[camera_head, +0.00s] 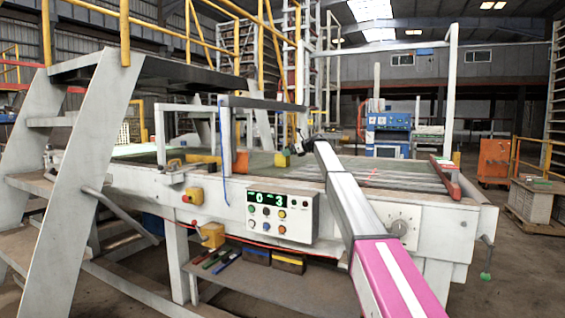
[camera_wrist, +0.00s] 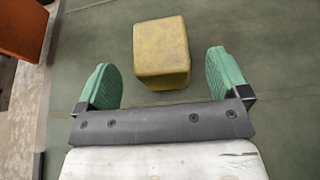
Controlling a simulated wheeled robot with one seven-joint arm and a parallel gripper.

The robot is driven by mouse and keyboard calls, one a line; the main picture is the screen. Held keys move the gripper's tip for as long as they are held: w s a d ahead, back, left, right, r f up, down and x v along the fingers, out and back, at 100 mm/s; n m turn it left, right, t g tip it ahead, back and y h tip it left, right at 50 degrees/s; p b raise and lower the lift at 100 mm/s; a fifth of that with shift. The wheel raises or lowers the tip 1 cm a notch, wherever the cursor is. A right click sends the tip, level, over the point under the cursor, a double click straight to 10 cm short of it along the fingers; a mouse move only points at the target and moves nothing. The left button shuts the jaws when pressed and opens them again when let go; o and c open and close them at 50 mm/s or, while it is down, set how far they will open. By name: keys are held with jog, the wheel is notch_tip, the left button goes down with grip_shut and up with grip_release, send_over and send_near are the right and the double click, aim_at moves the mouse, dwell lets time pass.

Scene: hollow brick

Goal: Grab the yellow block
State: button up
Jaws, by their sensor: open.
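The yellow block (camera_wrist: 161,52), worn and box-shaped, sits on a dull green surface (camera_wrist: 255,40) in the wrist view. My gripper (camera_wrist: 162,68) has two green pads set wide apart, open and empty. The block is ahead of the dark gripper bar, roughly centred between the pads' lines, with a visible gap to each side. Its underside is hidden. In the head view my gripper (camera_head: 297,147) is small, over the table's green top; a small yellow patch shows beside it, too small to identify surely.
An orange object (camera_wrist: 23,27) and a strip of floor lie at the left of the wrist view. In the head view, the white machine table (camera_head: 345,200) carries a control panel (camera_head: 283,213). A grey frame (camera_head: 262,103) rises near my gripper, and steel stairs (camera_head: 75,150) stand left.

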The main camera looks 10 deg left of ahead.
aim_at(282, 160)
jog(key=x, duration=0.5)
jog(key=shift+f, duration=0.1)
jog(key=c, duration=1.1)
